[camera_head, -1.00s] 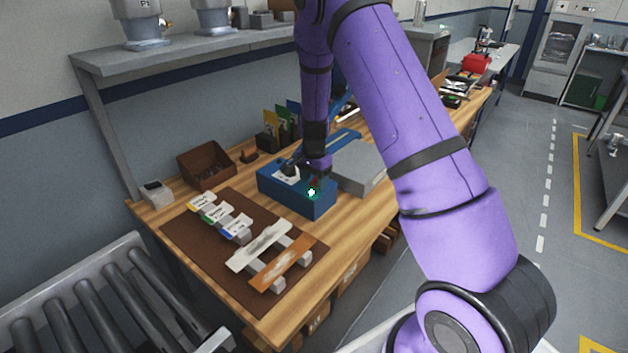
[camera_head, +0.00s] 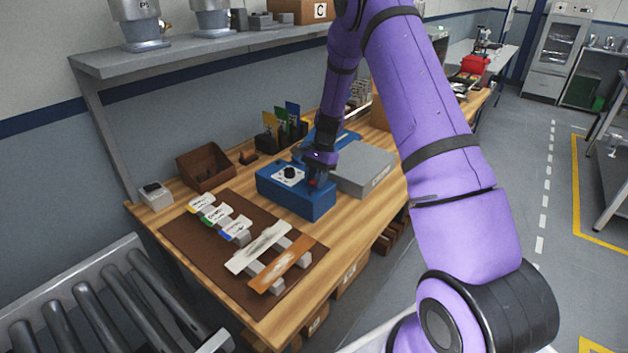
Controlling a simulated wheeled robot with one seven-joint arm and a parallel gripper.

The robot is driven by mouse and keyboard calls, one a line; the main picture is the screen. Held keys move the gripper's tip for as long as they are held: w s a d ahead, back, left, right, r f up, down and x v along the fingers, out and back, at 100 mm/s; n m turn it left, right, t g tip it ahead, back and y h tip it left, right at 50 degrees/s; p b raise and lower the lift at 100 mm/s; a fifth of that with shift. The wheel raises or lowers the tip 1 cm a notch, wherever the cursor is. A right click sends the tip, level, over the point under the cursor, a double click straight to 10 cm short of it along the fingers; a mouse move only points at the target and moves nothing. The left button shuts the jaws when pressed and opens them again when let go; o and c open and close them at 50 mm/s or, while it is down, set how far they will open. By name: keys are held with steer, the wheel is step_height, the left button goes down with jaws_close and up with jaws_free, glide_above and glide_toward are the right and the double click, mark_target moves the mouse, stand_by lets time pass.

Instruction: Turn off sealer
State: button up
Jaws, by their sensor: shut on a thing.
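The sealer (camera_head: 285,198) is a blue box on the wooden workbench. Its top carries a black dial (camera_head: 290,173) on a white plate. A small reddish switch is at its right end, largely hidden by my gripper. My gripper (camera_head: 317,182) reaches down from behind over that right end and is shut on the switch. The fingers are small and dark, so the exact contact is hard to make out. No green light shows on the sealer's front.
A grey box (camera_head: 362,168) stands close to the sealer's right. A brown mat (camera_head: 195,243) with labelled pouches and strips lies at the front left. A brown bin (camera_head: 205,168) and upright coloured packets (camera_head: 282,125) stand behind. A shelf (camera_head: 190,52) overhangs the back.

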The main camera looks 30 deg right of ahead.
steer(key=shift+y, duration=0.3)
steer(key=o, duration=0.9)
steer(key=shift+d, duration=0.1)
steer(key=v, duration=1.1)
steer(key=shift+f, duration=0.1)
